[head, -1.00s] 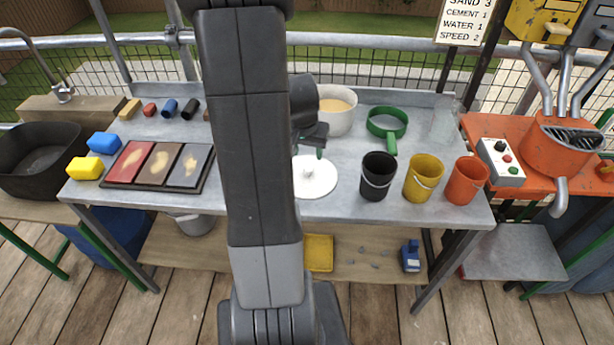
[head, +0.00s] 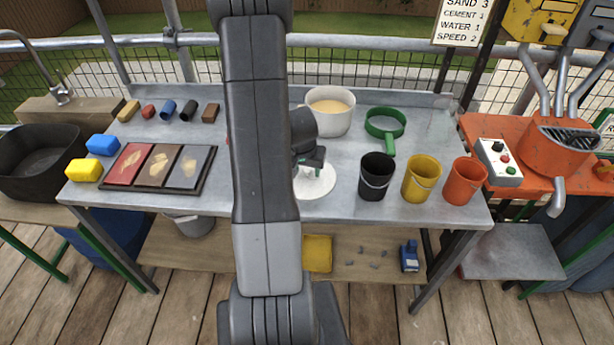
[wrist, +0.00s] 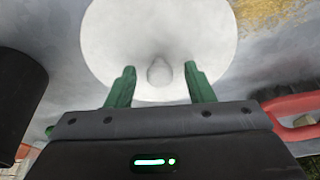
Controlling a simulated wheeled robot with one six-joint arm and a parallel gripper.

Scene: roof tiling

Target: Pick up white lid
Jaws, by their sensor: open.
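The white lid (head: 316,184) lies flat on the metal table, partly hidden behind my arm and gripper in the head view. In the wrist view the round white lid (wrist: 185,30) fills the upper middle, with its small knob (wrist: 159,71) standing up towards me. My gripper (wrist: 161,80) is open, with one green finger on each side of the knob and gaps between fingers and knob. In the head view my gripper (head: 312,165) is over the lid's far part. I cannot tell whether the fingertips touch the lid.
A black bucket (head: 376,178), a yellow bucket (head: 422,180) and an orange bucket (head: 464,182) stand right of the lid. A white pot (head: 334,118) and a green sieve (head: 371,124) stand behind. A tray with coloured panels (head: 158,167) lies to the left.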

